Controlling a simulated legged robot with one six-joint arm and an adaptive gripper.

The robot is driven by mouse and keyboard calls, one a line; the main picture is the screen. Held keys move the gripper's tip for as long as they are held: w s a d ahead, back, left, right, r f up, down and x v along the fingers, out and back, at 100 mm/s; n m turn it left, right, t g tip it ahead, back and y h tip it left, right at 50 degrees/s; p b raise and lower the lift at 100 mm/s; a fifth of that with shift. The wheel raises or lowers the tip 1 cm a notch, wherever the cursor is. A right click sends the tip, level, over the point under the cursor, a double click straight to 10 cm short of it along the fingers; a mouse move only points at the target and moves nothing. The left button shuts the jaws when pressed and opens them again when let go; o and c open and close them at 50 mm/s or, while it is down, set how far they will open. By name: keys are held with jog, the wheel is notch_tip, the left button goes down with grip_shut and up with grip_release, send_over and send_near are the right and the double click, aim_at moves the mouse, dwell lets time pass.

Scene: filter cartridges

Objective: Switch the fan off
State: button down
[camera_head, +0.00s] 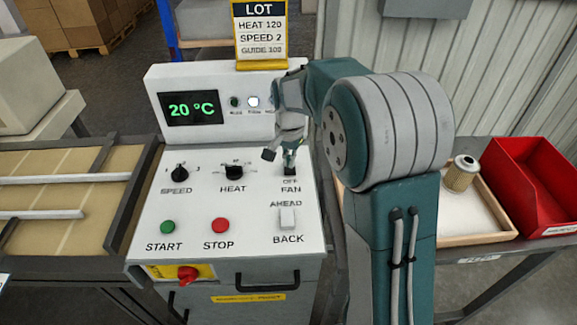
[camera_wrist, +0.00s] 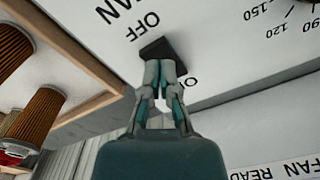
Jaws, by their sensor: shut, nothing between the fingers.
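The control panel (camera_head: 240,205) has a FAN switch (camera_head: 290,172) at its upper right, mostly hidden by my gripper in the head view, with OFF and FAN printed below it. In the wrist view the switch (camera_wrist: 158,48) is a small black block between the OFF label and a partly hidden label starting with O. My gripper (camera_head: 290,158) is shut and empty. In the wrist view its fingertips (camera_wrist: 160,68) reach the switch's edge and appear to touch it. I cannot tell which way the switch is tilted.
SPEED (camera_head: 179,171) and HEAT (camera_head: 234,172) knobs sit left of the switch. START (camera_head: 168,227), STOP (camera_head: 220,226) and an AHEAD/BACK switch (camera_head: 288,217) are below. The display (camera_head: 192,109) reads 20 °C; a lamp (camera_head: 253,102) beside it glows. A red bin (camera_head: 530,190) stands right.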

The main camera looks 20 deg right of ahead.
aim_at(289, 169)
jog(key=shift+f, duration=0.75)
dwell(0.4)
jog(key=shift+r, duration=3.55)
